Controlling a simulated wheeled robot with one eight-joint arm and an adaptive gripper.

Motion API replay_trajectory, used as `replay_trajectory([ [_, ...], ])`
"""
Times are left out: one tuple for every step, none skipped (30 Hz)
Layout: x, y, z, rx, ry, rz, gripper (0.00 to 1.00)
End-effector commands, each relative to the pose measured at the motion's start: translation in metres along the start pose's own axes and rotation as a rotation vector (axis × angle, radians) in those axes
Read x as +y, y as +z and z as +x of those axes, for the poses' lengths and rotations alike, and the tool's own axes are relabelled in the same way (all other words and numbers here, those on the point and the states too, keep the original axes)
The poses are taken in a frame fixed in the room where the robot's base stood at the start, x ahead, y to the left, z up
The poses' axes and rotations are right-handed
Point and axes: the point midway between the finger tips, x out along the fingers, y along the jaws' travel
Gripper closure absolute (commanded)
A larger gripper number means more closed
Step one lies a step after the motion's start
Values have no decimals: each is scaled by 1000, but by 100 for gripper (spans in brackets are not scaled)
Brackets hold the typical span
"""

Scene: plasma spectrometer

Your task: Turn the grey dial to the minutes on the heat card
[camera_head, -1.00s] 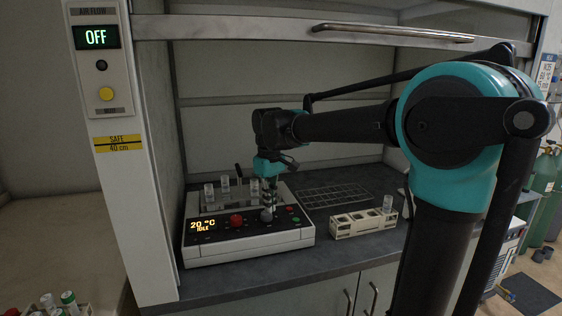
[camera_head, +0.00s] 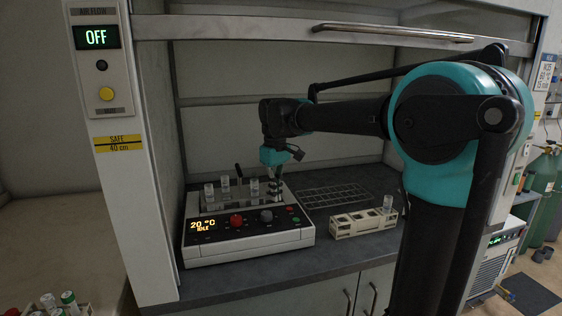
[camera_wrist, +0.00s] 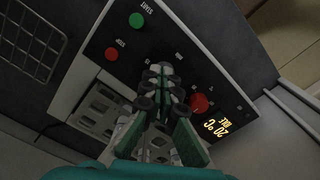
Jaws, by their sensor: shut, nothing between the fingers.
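The grey dial (camera_head: 266,215) sits on the front panel of a white heater block (camera_head: 250,244), right of a red knob (camera_head: 236,220). The display (camera_head: 203,225) reads 20 °C IDLE. My gripper (camera_head: 274,196) is shut and empty, just above and behind the dial, apart from it in the head view. In the wrist view my shut fingers (camera_wrist: 160,80) cover the dial's area, with the red knob (camera_wrist: 200,103) beside them. The dial's setting is too small to read. A white-and-blue card (camera_head: 547,72) hangs at the far right; its small text is not surely legible.
Several clear vials (camera_head: 209,191) stand in the heater block behind the panel. A beige rack (camera_head: 361,224) with a vial stands to the right. A green button (camera_wrist: 137,20) and a red button (camera_wrist: 111,54) are near my fingers. The sash handle (camera_head: 392,31) spans above.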

Motion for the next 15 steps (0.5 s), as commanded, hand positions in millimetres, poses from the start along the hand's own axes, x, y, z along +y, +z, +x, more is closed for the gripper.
replay_trajectory([
  [0,0,6,0,0,0,100],
  [0,0,9,0,0,0,100],
  [0,0,14,0,0,0,100],
  [0,0,18,0,0,0,100],
  [0,0,22,0,0,0,100],
  [0,0,27,0,0,0,100],
  [0,0,30,0,0,0,100],
  [0,0,34,0,0,1,100],
  [0,0,38,0,0,1,100],
  [0,0,41,0,0,1,100],
  [0,0,44,0,0,1,100],
  [0,0,48,0,0,1,100],
  [0,0,50,0,0,1,100],
  [0,0,52,0,0,1,100],
  [0,0,55,0,0,1,100],
])
